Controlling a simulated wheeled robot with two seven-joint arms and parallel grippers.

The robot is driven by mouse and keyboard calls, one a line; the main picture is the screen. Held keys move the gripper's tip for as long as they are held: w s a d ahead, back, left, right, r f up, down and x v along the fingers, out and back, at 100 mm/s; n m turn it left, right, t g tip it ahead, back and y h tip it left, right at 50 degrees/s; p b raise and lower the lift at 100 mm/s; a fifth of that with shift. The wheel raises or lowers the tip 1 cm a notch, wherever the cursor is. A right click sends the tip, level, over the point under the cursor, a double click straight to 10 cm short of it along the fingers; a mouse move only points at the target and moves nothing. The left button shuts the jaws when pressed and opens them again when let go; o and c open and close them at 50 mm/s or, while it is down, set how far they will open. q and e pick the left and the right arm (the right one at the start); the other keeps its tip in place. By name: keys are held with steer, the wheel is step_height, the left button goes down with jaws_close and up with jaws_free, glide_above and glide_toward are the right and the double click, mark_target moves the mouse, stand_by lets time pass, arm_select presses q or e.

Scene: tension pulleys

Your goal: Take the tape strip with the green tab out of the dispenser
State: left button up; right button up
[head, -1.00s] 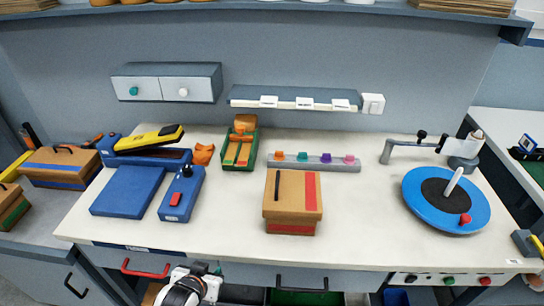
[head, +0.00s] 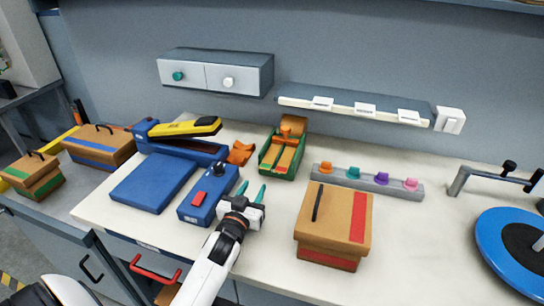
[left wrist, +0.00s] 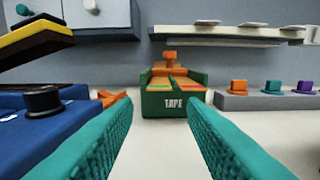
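The green tape dispenser (head: 267,160) stands toward the back of the table, with orange-tan strips lying side by side in it. In the left wrist view its front (left wrist: 150,108) reads "TAPE", straight ahead between my fingers. My right gripper is not in view.
A blue box with a red button (head: 205,195) and a black knob stands close left of my left gripper. A cardboard box (head: 330,222) is to its right. A grey rack (head: 340,178) with coloured pegs lies right of the dispenser. Orange pieces (head: 241,152) lie left of it.

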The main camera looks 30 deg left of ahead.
mark_target(268, 162)
arm_select(q)
steer(key=p+x, duration=0.1)
steer(key=x, duration=0.7)
steer(key=shift+w+f, duration=0.2)
steer(key=shift+w, duration=0.15)
steer(key=c, duration=0.6)
